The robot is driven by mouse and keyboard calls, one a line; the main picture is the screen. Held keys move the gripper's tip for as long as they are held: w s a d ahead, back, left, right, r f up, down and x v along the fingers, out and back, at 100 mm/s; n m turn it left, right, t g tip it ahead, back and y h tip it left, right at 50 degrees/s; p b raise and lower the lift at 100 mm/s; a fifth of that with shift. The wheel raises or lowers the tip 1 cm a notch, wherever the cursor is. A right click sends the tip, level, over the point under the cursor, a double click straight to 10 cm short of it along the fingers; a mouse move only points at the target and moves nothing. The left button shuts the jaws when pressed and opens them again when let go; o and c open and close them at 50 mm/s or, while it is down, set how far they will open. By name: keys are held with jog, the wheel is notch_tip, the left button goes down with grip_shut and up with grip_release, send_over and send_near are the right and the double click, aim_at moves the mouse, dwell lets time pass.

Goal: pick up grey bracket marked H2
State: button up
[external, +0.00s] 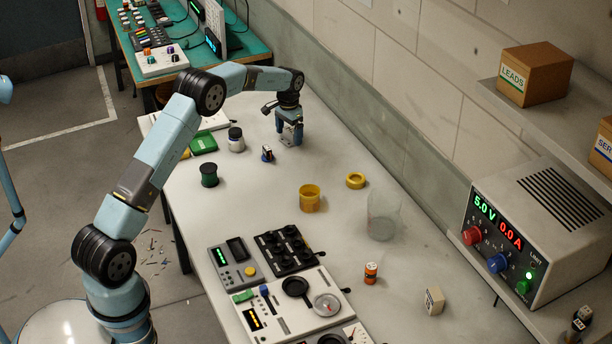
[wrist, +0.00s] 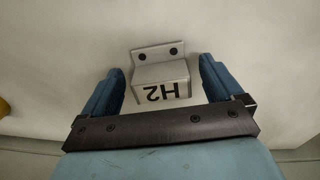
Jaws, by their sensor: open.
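The grey bracket marked H2 (wrist: 161,77) lies on the bench in the wrist view. It has a back plate with two dark screw holes and a block face with the letters upside down. My gripper (external: 290,138) is open, pointing down at the far part of the bench. In the wrist view its two blue fingers stand left and right of the bracket, with a gap on each side. In the external view the bracket is largely hidden by the gripper, and I cannot tell the height of the fingertips above the bench.
A yellow cup (external: 309,199), a yellow ring (external: 355,180) and a clear beaker (external: 383,216) stand nearer. The wall runs close behind on the right.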

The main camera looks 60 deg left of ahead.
jog(key=shift+f, duration=0.45)
jog(key=shift+c, duration=0.2)
jog(key=c, duration=1)
